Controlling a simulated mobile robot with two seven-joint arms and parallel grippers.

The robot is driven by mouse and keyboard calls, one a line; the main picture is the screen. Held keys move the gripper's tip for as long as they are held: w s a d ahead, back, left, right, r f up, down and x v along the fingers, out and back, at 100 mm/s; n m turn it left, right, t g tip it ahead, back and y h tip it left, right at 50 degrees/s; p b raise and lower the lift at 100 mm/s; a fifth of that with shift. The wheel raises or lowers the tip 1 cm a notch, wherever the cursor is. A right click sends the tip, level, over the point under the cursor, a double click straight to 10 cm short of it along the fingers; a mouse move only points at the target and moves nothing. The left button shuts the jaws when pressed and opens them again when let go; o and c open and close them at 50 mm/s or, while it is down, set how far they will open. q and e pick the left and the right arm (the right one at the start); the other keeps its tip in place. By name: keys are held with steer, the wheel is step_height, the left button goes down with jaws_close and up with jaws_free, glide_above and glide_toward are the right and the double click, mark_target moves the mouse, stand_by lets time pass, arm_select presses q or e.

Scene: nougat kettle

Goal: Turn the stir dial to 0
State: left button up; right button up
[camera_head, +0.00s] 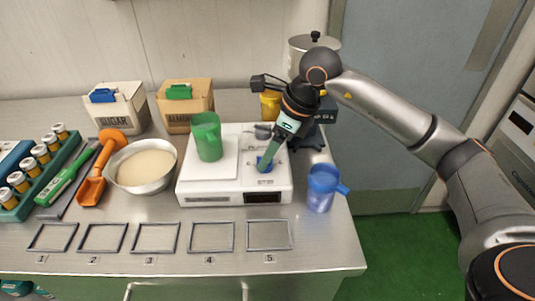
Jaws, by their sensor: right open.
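A white hotplate-like unit (219,190) stands on the steel counter, with a small dark display on its front. A green jug (208,138) stands upright on its left plate. A small blue part (262,164), which looks like the dial, shows on the unit's right top, partly hidden. My right gripper (268,158) reaches down from the upper right, open, with its green fingers right at this blue part. I cannot tell whether the fingers touch it. The dial's marks are too small to read. My left gripper is not in view.
A blue jug (322,188) stands close right of the unit. A bowl of pale contents (143,183), an orange scoop (91,190) and a vial rack (53,172) lie left. A sugar box (122,113) and an almond box (186,102) stand behind. Empty numbered frames (156,252) line the front.

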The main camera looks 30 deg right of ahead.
steer(key=v, duration=1)
steer(key=shift+r, duration=0.25)
steer(key=shift+s, duration=0.2)
